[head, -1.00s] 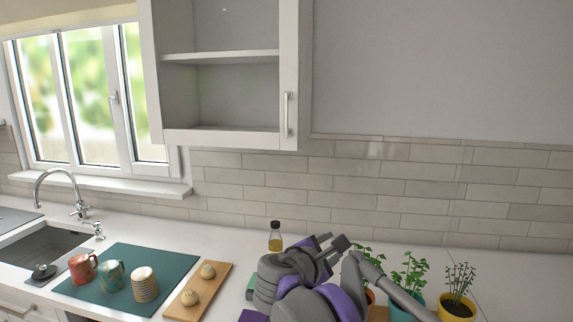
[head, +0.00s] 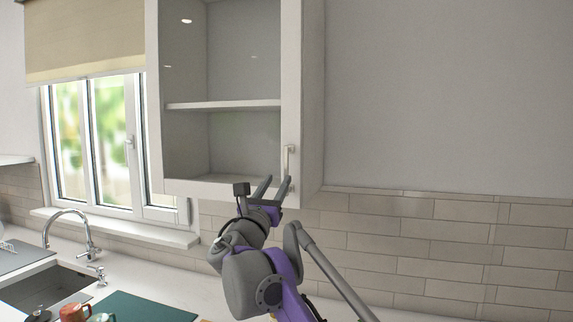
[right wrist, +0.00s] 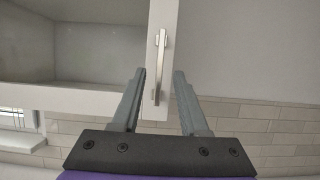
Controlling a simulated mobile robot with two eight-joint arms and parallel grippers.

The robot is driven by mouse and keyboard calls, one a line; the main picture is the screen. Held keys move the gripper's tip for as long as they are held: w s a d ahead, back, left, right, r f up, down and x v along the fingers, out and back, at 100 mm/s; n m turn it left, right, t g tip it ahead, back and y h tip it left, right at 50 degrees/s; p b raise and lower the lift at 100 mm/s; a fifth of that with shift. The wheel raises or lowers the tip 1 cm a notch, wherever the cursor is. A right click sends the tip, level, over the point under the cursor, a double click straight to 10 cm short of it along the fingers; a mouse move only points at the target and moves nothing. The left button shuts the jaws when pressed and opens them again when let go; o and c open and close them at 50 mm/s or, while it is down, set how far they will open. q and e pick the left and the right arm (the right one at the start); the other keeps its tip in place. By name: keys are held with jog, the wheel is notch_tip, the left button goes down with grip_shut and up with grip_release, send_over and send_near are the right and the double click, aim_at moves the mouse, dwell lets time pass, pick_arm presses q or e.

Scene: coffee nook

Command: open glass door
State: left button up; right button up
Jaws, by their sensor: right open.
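The glass door (head: 221,130) of the wall cabinet is shut, with two shelf levels showing through its pane. Its silver vertical bar handle (head: 289,163) sits low on the right frame; the handle also shows in the right wrist view (right wrist: 157,67). My right gripper (head: 275,187) is open and empty, just below the handle. In the right wrist view, its two fingers (right wrist: 158,75) lie on either side of the handle's lower end in the picture; I cannot tell whether they reach around it. My left gripper is not in view.
A window (head: 95,150) is left of the cabinet, above the sink tap (head: 72,228). A red mug (head: 74,312) and a teal mat (head: 150,308) are on the counter. The wall right of the cabinet is bare.

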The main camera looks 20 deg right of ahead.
aim_at(286, 167)
jog(key=p+x, duration=0.2)
jog(key=x, duration=0.5)
jog(key=shift+w+d+r, duration=0.1)
jog(key=shift+w+d, duration=0.15)
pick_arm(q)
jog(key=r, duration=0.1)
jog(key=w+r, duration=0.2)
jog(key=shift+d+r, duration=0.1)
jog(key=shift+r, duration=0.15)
pick_arm(e)
jog(key=shift+w+d, duration=0.15)
jog(key=shift+w, duration=0.15)
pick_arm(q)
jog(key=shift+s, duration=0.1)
pick_arm(e)
grip_shut()
